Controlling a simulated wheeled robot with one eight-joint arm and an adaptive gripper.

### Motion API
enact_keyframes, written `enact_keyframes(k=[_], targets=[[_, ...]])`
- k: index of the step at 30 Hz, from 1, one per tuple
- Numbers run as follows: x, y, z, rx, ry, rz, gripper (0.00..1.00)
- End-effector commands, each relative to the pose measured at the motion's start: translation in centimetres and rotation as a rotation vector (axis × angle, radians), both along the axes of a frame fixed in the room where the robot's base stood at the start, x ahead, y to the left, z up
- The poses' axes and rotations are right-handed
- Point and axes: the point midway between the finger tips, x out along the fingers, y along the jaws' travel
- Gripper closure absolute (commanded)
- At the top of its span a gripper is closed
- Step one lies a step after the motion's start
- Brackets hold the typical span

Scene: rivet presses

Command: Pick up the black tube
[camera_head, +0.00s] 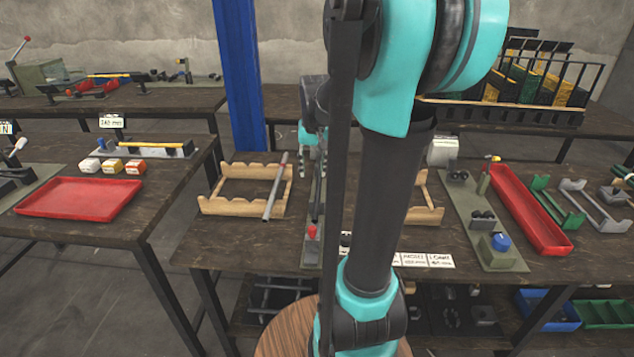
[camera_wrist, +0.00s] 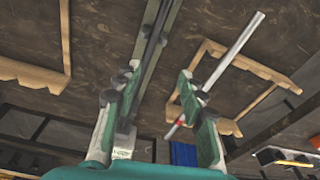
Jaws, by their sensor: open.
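The black tube (camera_wrist: 157,32) runs lengthwise over a narrow grey-green fixture plate (camera_wrist: 148,72) in the wrist view. In the head view a dark length of it (camera_head: 317,203) shows just left of my arm; the rest is hidden. My gripper (camera_wrist: 158,82) is open, with its two green fingers spread and nothing held between them. The tube lies beyond the fingertips, nearer the left finger. I cannot tell the height gap. In the head view part of my gripper (camera_head: 308,140) shows above the bench, mostly hidden by my arm.
A silver tube with a red band (camera_head: 275,188) leans across a wooden cradle (camera_head: 242,207) left of the plate. Another wooden cradle (camera_head: 428,214) stands right of my arm. A red knob (camera_head: 311,232) rises from the plate's front. A red tray (camera_head: 530,208) lies farther right.

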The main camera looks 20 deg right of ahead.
Motion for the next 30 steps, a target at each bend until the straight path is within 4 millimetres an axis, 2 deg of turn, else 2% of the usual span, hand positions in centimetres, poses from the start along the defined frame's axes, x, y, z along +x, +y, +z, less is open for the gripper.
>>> enact_keyframes(k=[1, 6, 10, 13, 17, 30], targets=[[2.1, -1.1, 1.4, 0.006, 0.025, -0.029, 0.59], [6.4, -4.0, 4.7, 0.024, 0.099, -0.107, 0.59], [7.9, -5.1, 6.0, 0.032, 0.129, -0.139, 0.59], [8.4, -5.5, 6.0, 0.034, 0.137, -0.148, 0.59], [8.4, -5.5, 4.4, 0.034, 0.139, -0.149, 0.59], [8.5, -5.3, -4.0, 0.034, 0.138, -0.148, 0.59]])
